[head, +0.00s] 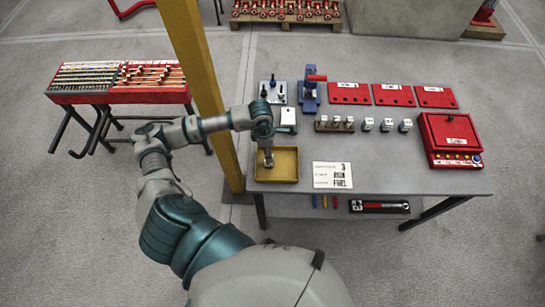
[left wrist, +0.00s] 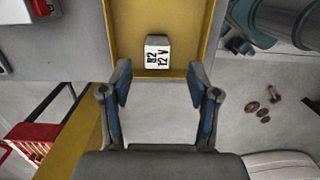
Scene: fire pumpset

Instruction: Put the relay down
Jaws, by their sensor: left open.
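The relay (left wrist: 158,53), a small grey block with a white face marked "R2 12 V", sits in the yellow tray (left wrist: 205,12) in the left wrist view. My left gripper (left wrist: 159,76) is open, and the relay shows between and just beyond its fingertips, with clear gaps on both sides. In the head view my left gripper (head: 267,158) reaches down over the yellow tray (head: 291,177) at the left front of the grey bench. There I cannot tell the relay from the fingers. My right gripper is not in view.
A yellow post (head: 208,90) stands close left of the tray. A printed card (head: 332,175) lies right of it. Behind are a dark block with small parts (head: 335,124), three small white-topped parts (head: 386,125), and a red box (head: 450,138) at right. The bench's front middle is clear.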

